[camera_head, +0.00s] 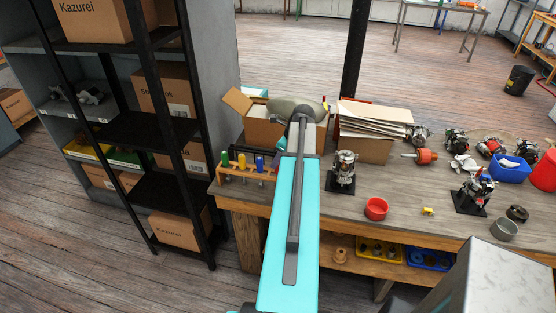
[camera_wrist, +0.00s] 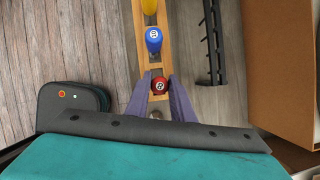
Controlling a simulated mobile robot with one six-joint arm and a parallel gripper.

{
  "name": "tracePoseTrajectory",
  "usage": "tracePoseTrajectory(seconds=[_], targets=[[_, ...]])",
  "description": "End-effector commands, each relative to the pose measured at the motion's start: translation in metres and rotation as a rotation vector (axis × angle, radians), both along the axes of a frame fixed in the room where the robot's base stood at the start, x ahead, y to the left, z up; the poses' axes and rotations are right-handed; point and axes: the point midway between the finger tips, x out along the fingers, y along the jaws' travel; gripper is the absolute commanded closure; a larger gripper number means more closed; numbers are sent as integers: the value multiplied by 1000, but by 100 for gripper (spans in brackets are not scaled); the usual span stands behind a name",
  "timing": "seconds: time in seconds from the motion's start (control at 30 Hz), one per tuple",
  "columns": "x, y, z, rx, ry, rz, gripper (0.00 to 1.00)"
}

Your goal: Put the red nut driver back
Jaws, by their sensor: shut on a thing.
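In the wrist view my gripper (camera_wrist: 161,92) has its two purple fingers on either side of the round red end of the red nut driver (camera_wrist: 160,85), shut on it. The red driver lines up with the near end of the wooden rack (camera_wrist: 143,62), in a row with the blue driver (camera_wrist: 153,40) and yellow driver (camera_wrist: 149,6). I cannot tell whether its shaft sits in a rack hole. In the head view the rack (camera_head: 232,175) stands at the bench's left front, holding green (camera_head: 225,158), yellow (camera_head: 242,160) and blue (camera_head: 260,163) drivers upright. My arm hides the red driver and gripper there.
Open cardboard boxes (camera_head: 262,132) stand behind the rack. A black stand with an alternator part (camera_head: 345,170) and a red bowl (camera_head: 376,209) are to the right. Dark shelving (camera_head: 150,130) rises close on the left.

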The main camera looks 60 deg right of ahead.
Motion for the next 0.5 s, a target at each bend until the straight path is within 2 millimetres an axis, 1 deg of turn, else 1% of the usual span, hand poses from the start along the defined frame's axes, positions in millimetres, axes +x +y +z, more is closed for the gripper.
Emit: tracePoseTrajectory(seconds=[0.2,0.47,0.5], targets=[[0,0,-6,0,0,0,100],[0,0,-6,-1,-1,1,100],[0,0,-6,-1,-1,1,72]])
